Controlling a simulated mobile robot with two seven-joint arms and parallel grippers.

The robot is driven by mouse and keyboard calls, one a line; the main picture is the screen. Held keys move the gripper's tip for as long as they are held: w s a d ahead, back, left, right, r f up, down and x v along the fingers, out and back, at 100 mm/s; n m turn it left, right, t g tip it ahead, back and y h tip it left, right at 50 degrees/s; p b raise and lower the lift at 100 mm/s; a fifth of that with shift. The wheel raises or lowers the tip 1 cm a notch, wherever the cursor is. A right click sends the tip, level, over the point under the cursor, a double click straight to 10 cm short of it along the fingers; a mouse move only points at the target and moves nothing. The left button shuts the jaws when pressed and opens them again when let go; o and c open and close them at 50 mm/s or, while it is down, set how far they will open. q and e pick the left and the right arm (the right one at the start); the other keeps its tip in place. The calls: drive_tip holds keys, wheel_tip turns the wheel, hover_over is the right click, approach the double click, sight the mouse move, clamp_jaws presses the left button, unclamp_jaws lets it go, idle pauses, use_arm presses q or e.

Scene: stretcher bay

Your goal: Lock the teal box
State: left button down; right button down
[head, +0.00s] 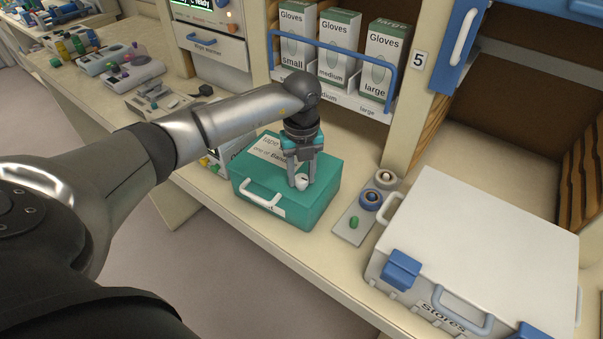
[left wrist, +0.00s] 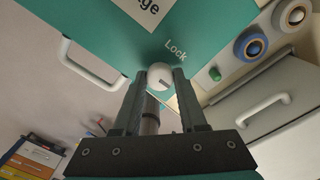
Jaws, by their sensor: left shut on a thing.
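The teal box (head: 315,207) stands closed on the counter, with a white handle (head: 262,200) on its front and a paper label on its lid. A white round lock knob (head: 301,182) sits on the lid; in the left wrist view the knob (left wrist: 160,77) has a dark slot and the word "Lock" beside it. My left gripper (head: 302,172) points down over the lid. Its two fingers are shut on the knob, one on each side, as the left wrist view (left wrist: 159,92) shows. My right gripper is not in view.
A small plate (head: 346,230) with a green button (head: 354,222) and a blue ring (head: 370,199) stands right of the box. A large white case (head: 480,235) with blue latches lies further right. Glove boxes (head: 338,45) stand behind in a blue-railed holder.

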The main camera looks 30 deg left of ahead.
use_arm(q)
drive_tip(key=m+b, duration=0.1)
drive_tip(key=m, duration=0.3)
drive_tip(key=shift+m+b, duration=0.4)
drive_tip(key=m+b, duration=0.1)
drive_tip(key=m, duration=0.3)
drive_tip(key=shift+m+b, duration=0.3)
drive_tip(key=shift+b, duration=0.1)
drive_tip(key=m+b, duration=0.1)
drive_tip(key=m, duration=0.3)
drive_tip(key=shift+b, duration=0.35)
drive_tip(key=shift+m+b, duration=0.7)
drive_tip(key=shift+m, duration=1.5)
drive_tip(key=shift+c, duration=2.3)
unclamp_jaws()
